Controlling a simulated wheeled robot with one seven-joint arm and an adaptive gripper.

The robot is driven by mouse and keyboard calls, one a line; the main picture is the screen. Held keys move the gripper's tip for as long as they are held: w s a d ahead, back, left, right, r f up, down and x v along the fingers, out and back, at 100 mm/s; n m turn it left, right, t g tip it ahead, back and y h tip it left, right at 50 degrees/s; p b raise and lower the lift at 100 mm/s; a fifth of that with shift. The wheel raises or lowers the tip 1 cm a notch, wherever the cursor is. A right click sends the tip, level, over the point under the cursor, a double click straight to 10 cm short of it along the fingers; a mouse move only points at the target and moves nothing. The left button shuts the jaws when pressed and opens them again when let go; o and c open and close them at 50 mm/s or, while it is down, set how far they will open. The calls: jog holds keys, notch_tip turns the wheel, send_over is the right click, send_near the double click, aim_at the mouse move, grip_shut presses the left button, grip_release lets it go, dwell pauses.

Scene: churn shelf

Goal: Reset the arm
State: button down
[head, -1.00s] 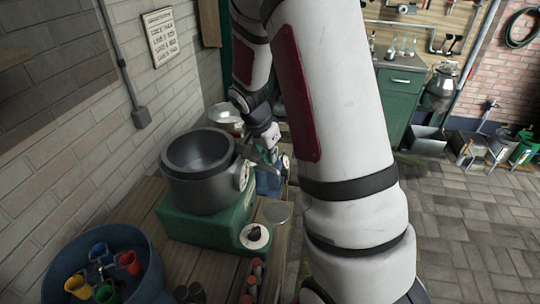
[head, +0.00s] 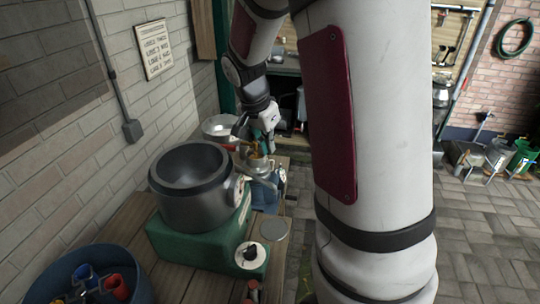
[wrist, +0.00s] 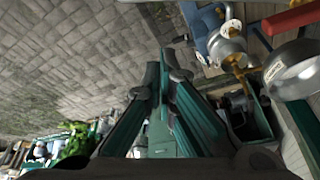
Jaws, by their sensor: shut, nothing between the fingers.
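My gripper (wrist: 165,62) points away over the grey paved floor in the wrist view; its two dark green fingers meet at the tips with nothing between them. In the head view my gripper (head: 244,138) is small, past the grey pot and above the far end of the wooden bench. Its fingertips are hard to make out there against the metal vessels. My white arm with dark red panels crosses the middle of the head view and hides much of the floor and back wall.
A wooden bench (head: 135,222) runs along the brick wall. It bears a grey pot (head: 193,208) on a green base (head: 190,248), a metal bowl (head: 222,121) and a blue tub (head: 137,285) with coloured cups. In the wrist view, a metal bowl (wrist: 297,72) is at right. Paved floor (head: 485,220) lies open.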

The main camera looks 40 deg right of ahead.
jog(key=s+a+r+n+t+y, duration=0.25)
jog(key=s+a+r+n, duration=0.5)
jog(key=a+r, duration=0.4)
jog(key=s+a+r+n+t+y, duration=0.1)
jog(key=s+a+r+n+t, duration=0.1)
jog(key=s+a+n, duration=0.6)
jog(key=s+a, duration=0.1)
jog(key=s, duration=0.2)
jog(key=shift+r, duration=0.2)
